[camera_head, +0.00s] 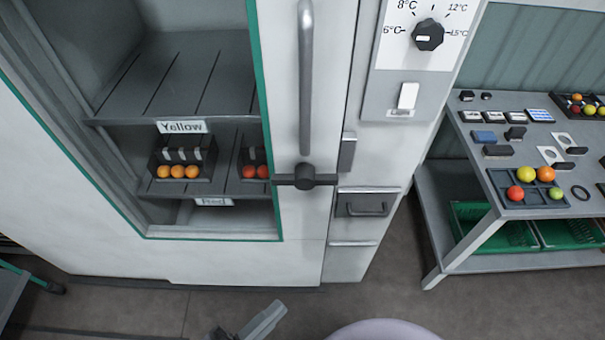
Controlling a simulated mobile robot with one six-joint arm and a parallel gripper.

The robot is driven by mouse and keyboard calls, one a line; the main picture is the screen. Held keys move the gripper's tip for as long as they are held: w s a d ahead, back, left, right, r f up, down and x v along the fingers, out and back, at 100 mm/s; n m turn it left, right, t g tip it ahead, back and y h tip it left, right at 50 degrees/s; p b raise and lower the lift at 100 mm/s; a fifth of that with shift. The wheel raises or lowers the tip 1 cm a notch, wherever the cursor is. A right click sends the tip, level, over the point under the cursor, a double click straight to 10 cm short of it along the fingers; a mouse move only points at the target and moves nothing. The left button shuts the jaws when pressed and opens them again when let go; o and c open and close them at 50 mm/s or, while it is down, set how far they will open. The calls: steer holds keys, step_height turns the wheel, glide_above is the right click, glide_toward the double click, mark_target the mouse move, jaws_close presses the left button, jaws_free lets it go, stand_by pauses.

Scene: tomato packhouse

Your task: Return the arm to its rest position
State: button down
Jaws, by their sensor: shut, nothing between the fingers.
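My gripper (266,318) shows at the bottom edge, left of the middle, over the bare floor. Its pale grey fingers point up and to the right. They are shut with nothing between them, and it touches nothing that I can see. The rest of my arm is mostly outside the picture.
A tall white cabinet (235,262) with a handle (306,80) fills the left and middle. A grey table (470,150) with tomatoes and small items stands right. The floor (400,280) between is clear.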

steer(key=w+d+r+m+g+y+b, duration=0.1)
steer(key=w+d+r+m+g+y, duration=0.3)
steer(key=d+r+m+y, duration=0.4)
steer(key=w+d+r+m+g+y+b, duration=0.2)
steer(key=d+r+m+y, duration=0.6)
steer(key=m, duration=0.4)
steer(key=shift+w+r+g+b, duration=0.3)
steer(key=shift+w+r+g, duration=0.25)
steer(key=shift+w+g, duration=0.4)
